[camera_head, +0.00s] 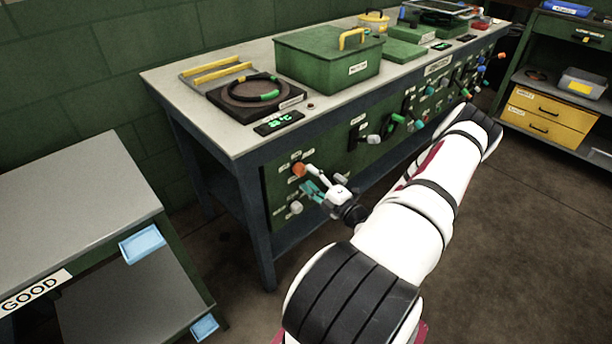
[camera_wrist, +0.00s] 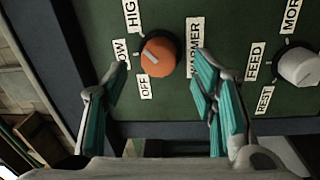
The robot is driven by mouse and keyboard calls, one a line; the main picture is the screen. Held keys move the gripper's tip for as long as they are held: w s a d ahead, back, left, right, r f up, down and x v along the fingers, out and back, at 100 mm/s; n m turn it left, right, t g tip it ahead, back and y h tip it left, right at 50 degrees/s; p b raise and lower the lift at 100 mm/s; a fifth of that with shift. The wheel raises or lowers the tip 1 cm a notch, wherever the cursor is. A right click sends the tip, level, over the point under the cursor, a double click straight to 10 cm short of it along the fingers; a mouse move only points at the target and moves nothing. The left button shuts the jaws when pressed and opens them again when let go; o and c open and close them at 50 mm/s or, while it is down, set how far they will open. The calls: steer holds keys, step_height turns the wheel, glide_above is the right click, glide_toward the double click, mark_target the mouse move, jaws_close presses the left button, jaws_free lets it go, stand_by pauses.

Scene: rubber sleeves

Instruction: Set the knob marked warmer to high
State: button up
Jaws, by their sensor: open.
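The orange warmer knob (camera_wrist: 159,57) is on the green front panel, beside the white WARMER label (camera_wrist: 195,47). Labels reading HIGH (camera_wrist: 131,12), LOW (camera_wrist: 120,51) and OFF (camera_wrist: 145,88) stand around its left side in the wrist view. Its white pointer stripe slants up-left, roughly toward the LOW side; the exact setting is hard to tell. My gripper (camera_wrist: 160,68) is open, with teal-padded fingers on either side of the knob's line. I cannot tell how deep they reach around it. In the head view the orange knob (camera_head: 299,170) is just up-left of my gripper (camera_head: 309,182).
A white knob (camera_wrist: 298,67) with FEED, REST and MORE labels sits right of the warmer knob in the wrist view. More knobs and levers line the panel. The workbench (camera_head: 160,80) carries a green box (camera_head: 320,65). A grey table (camera_head: 70,190) stands left.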

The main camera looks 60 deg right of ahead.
steer(key=v, duration=0.9)
stand_by(0.6)
